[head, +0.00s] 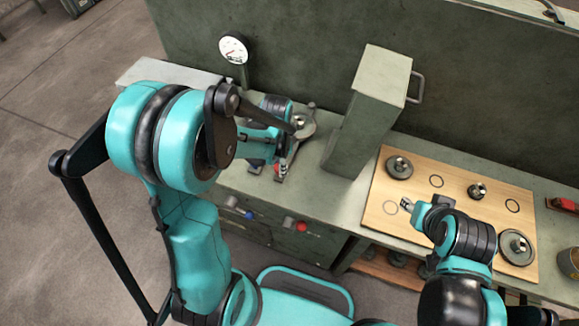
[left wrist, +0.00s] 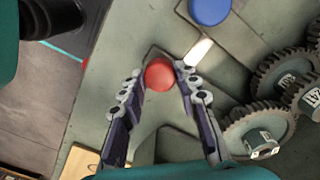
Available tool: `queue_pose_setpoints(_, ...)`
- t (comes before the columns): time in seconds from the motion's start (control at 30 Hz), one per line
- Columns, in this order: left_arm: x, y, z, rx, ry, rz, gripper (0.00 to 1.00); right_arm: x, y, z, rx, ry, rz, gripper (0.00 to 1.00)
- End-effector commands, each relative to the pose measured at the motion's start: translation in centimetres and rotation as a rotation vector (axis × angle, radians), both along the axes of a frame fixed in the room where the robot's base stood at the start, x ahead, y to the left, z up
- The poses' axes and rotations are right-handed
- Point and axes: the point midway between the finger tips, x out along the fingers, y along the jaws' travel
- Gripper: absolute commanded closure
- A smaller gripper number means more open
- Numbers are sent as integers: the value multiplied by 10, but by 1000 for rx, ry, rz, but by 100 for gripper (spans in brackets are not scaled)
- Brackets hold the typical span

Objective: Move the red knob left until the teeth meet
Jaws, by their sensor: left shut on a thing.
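The red knob (left wrist: 159,74) is round and sits between the fingertips of my left gripper (left wrist: 161,76) in the left wrist view. The fingertips touch its two sides. In the head view, my left gripper (head: 268,166) is low over the counter, and only a bit of red (head: 278,168) shows there. Grey toothed gears (left wrist: 258,128) lie to the right of the knob in the left wrist view. They look close together, but I cannot tell whether their teeth mesh. My right gripper (head: 407,204) is over the wooden board, and its finger opening is unclear.
A blue knob (left wrist: 209,10) lies beyond the red one. A tall green box (head: 365,115) stands between the left work area and the wooden board (head: 455,205). A gauge (head: 233,49) rises behind. Another red knob (head: 301,227) and blue knob (head: 248,214) are on the cabinet front.

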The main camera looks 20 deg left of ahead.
Motion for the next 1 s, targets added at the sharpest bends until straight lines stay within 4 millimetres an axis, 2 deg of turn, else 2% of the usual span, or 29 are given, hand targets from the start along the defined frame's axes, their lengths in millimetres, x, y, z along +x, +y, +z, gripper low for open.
queue_pose_setpoints(0.2,0,0,0,1,-1,-1,100,0,0,0,0,0,0,60)
queue_pose_setpoints(0.23,0,0,0,1,-1,-1,66,0,0,0,0,0,0,60)
queue_pose_setpoints(0.3,0,0,0,1,-1,-1,48,0,0,0,0,0,0,60)
queue_pose_setpoints(0.67,0,0,3,1,-1,0,47,0,0,0,0,0,0,60)
queue_pose_setpoints(0.77,0,0,13,1,-1,0,47,0,0,0,0,0,0,60)
queue_pose_setpoints(1.0,-1,0,62,1,-1,0,47,0,0,0,0,0,0,60)
